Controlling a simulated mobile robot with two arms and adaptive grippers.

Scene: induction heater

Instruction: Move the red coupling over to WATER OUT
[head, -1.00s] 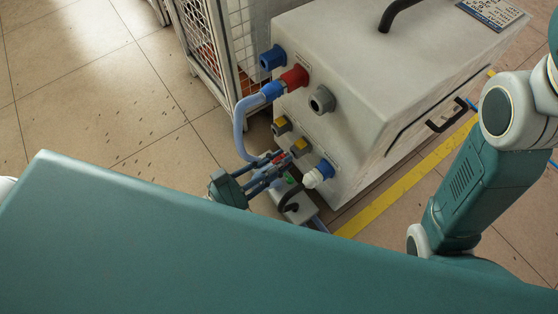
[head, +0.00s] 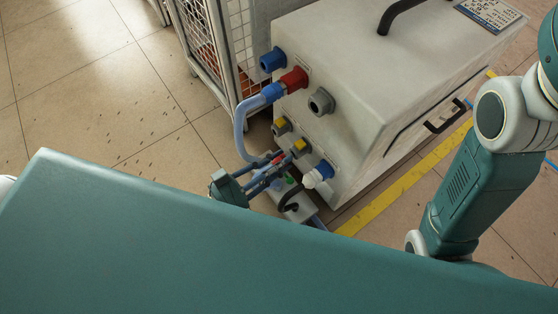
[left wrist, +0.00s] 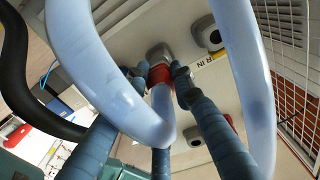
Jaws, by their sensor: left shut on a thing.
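The red coupling (left wrist: 160,75) is on the end of a pale blue hose (left wrist: 164,112) and sits between the two fingertips of my left gripper (left wrist: 162,72), which is shut on it. In the left wrist view it lies right at a grey port (left wrist: 159,51); I cannot tell whether it is seated there or just in front. Another grey port (left wrist: 206,33) with a dark opening stands empty beside a label (left wrist: 205,60) ending in "R IN". The head view shows the left gripper (head: 277,163) low at the heater's front panel. My right gripper is out of view.
The heater box (head: 360,75) carries a blue fitting (head: 271,60), a hosed red fitting (head: 294,79), a grey port (head: 321,101) and a white-tipped blue fitting (head: 317,176). A small grey box (head: 296,208) lies below. A mesh cage (head: 238,40) stands behind left.

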